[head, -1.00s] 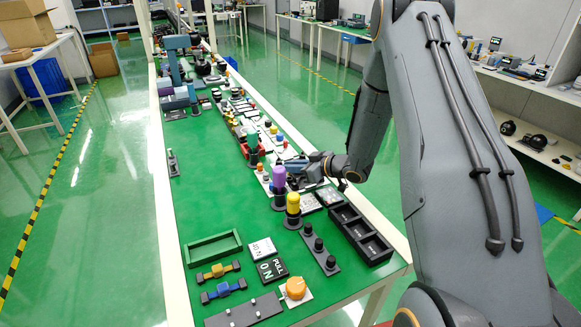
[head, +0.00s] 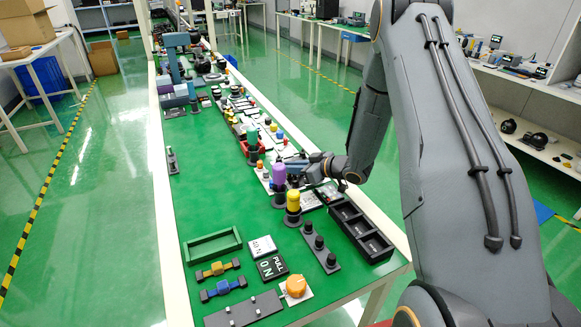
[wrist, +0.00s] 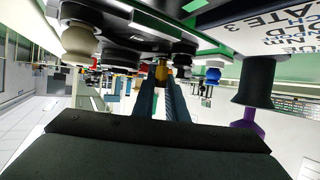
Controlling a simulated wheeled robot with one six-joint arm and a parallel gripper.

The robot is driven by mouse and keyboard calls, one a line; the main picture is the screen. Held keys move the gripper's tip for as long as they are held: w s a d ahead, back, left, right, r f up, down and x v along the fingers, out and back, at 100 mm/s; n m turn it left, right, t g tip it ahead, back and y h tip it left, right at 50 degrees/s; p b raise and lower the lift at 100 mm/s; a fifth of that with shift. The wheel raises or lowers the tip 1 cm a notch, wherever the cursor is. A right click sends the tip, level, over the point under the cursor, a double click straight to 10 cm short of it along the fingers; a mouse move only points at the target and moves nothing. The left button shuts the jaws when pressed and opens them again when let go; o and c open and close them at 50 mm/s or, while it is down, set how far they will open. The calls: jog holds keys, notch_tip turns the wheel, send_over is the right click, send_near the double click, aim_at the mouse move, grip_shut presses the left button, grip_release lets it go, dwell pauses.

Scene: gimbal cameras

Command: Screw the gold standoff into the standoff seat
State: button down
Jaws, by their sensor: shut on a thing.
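My gripper (wrist: 161,82) is shut on the small gold standoff (wrist: 162,71), whose gold body shows between the two blue-grey fingertips in the wrist view. Dark round parts (wrist: 108,54) lie close around the standoff. I cannot tell which part is the standoff seat, or whether the standoff touches it. In the head view my gripper (head: 291,163) reaches left over the green bench, just behind the purple knob. The standoff is too small or hidden to make out there.
A purple-topped post (head: 278,174) and a yellow-topped post (head: 293,200) stand close to my gripper. A black compartment tray (head: 362,232) is at the bench's right edge. Many small parts crowd the bench beyond. The left strip of the green bench (head: 200,150) is mostly clear.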

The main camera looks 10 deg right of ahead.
jog(key=shift+f, duration=0.25)
jog(key=c, duration=1.7)
grip_release()
jog(key=b+v, duration=0.1)
jog(key=v, duration=0.6)
jog(key=shift+s+d+r+b, duration=0.15)
jog(key=shift+s+d+b, duration=0.1)
jog(key=shift+b, duration=0.1)
